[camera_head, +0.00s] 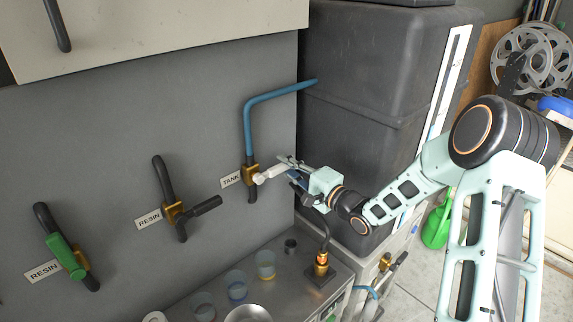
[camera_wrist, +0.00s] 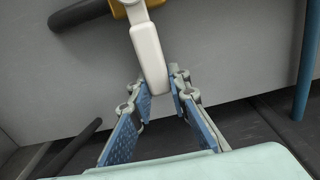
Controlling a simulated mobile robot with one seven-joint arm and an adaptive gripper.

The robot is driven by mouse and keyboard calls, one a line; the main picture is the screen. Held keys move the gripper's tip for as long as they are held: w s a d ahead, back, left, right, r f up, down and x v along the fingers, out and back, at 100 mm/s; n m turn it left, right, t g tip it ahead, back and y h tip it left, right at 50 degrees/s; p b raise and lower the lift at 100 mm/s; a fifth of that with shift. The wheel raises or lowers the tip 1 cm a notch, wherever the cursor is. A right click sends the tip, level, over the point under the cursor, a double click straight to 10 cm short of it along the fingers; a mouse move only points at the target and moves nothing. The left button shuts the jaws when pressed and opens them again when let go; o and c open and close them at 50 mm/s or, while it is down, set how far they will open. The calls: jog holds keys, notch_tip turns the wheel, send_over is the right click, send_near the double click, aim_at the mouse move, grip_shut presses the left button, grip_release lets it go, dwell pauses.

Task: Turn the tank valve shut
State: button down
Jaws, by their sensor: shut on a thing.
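The tank valve (camera_head: 250,174) is a brass body on a pipe at the grey wall, beside the TANK label (camera_head: 231,179). Its white lever handle (camera_head: 270,174) sticks out to the right of the body, toward my arm. My gripper (camera_head: 290,166) is at the outer end of this handle and shut on it. In the wrist view the handle (camera_wrist: 149,52) runs down from the brass body (camera_wrist: 124,6) to between the blue-padded fingertips (camera_wrist: 158,88). The fingers hide part of the handle's end in the head view.
A blue pipe (camera_head: 247,120) rises above the valve and bends to the dark tank (camera_head: 365,110). Two RESIN valves, one with a black handle (camera_head: 205,206) and one with a green handle (camera_head: 64,254), are to the left. A metal counter (camera_head: 300,262) with several cups lies below.

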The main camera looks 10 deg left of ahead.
jog(key=c, duration=1.8)
grip_release()
jog(key=v, duration=1.2)
jog(key=shift+f, duration=0.1)
